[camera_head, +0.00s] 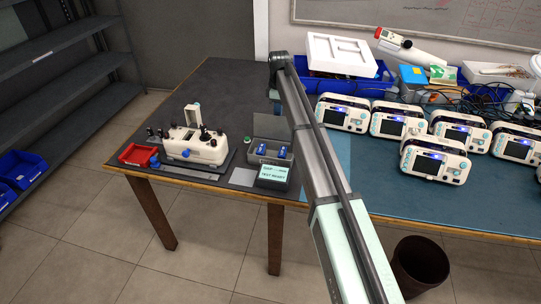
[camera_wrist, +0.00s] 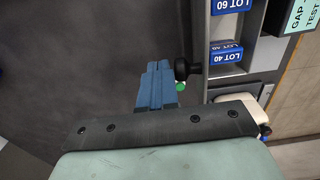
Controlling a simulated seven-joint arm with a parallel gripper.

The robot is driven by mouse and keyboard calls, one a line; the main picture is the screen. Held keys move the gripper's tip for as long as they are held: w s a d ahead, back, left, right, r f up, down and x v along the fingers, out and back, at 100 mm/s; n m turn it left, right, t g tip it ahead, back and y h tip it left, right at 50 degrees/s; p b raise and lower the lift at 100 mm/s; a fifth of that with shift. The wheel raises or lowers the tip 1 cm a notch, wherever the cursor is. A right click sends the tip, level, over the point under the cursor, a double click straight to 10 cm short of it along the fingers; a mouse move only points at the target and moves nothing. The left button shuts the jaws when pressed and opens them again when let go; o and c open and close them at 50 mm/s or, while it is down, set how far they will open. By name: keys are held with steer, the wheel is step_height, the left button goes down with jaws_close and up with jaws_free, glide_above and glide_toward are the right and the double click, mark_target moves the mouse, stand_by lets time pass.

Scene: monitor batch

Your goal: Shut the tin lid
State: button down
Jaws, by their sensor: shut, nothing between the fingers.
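The grey tin (camera_head: 261,158) stands on the dark bench mat in the head view, with blue pieces inside. Its lid (camera_head: 271,127) stands open, raised at the back of the tin. In the wrist view the tin (camera_wrist: 268,52) is at the right, with blue blocks marked LOT 60 (camera_wrist: 231,5) and LOT 40 (camera_wrist: 226,53). My gripper (camera_wrist: 157,68) has its blue fingers together and empty, left of the tin. A black knob (camera_wrist: 186,68) shows between the fingers and the tin; I cannot tell whether the fingers touch it.
A white bench device (camera_head: 195,148) and a red tray (camera_head: 137,154) stand left of the tin. Several white monitors (camera_head: 343,112) stand to the right. Bare mat (camera_head: 215,90) lies behind the device.

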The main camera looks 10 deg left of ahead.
mark_target(276, 116)
steer(key=shift+s, duration=0.1)
steer(key=shift+s+r, duration=0.2)
steer(key=shift+s, duration=0.4)
steer(key=shift+s+r, duration=0.15)
steer(key=shift+s, duration=0.45)
steer(key=shift+s+r, duration=0.2)
steer(key=shift+s, duration=0.7)
steer(key=shift+s, duration=0.15)
steer(key=shift+s, duration=0.85)
